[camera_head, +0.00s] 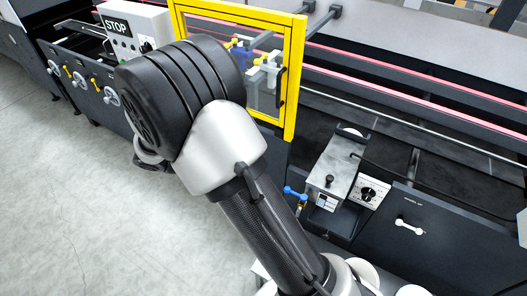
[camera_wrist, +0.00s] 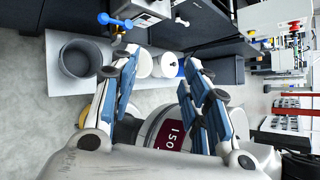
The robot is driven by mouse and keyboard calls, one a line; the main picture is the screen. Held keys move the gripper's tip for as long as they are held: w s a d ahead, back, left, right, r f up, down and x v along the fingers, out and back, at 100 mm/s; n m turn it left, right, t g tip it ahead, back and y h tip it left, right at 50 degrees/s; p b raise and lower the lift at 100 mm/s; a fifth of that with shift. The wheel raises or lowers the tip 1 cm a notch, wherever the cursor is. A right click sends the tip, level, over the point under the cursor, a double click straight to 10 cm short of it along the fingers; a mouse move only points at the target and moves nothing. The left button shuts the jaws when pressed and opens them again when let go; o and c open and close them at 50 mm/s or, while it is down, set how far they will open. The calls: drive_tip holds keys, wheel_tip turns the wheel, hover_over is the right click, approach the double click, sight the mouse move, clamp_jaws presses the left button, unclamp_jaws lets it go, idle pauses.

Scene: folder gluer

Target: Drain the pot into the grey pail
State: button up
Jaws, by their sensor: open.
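The pot is a metal box with a black-knobbed lid (camera_head: 328,182), set in the machine's side in the head view. A blue valve handle (camera_head: 293,192) sticks out at its lower left. In the wrist view the blue handle (camera_wrist: 115,20) and its brass-coloured valve (camera_wrist: 117,37) are at the top, beside part of the pot (camera_wrist: 152,8). The grey pail (camera_wrist: 66,70) stands upright at the left on a pale board, its inside dark. My gripper (camera_wrist: 158,68) is open with nothing between its fingers.
White round containers (camera_wrist: 166,64) stand beside the grey pail. A large drum with a dark red label (camera_wrist: 175,134) lies in view between and behind the fingers. A yellow-framed guard (camera_head: 289,80) stands beside the pot. A control knob (camera_head: 368,193) is right of it. Open floor (camera_head: 80,190) lies left.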

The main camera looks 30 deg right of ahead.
wheel_tip(320, 180, down, 22)
drive_tip(key=w+a+n+t+h+b, duration=0.2)
drive_tip(key=n+t+h, duration=0.45)
drive_tip(key=n, duration=1.15)
drive_tip(key=shift+g+h, duration=0.65)
drive_tip(key=shift+g, duration=0.2)
drive_tip(key=d, duration=0.6)
drive_tip(key=w+d+b, duration=0.1)
drive_tip(key=d, duration=1.1)
drive_tip(key=shift+w+b, duration=0.35)
drive_tip(key=shift+c, duration=0.6)
clamp_jaws()
drive_tip(key=shift+r, duration=0.1)
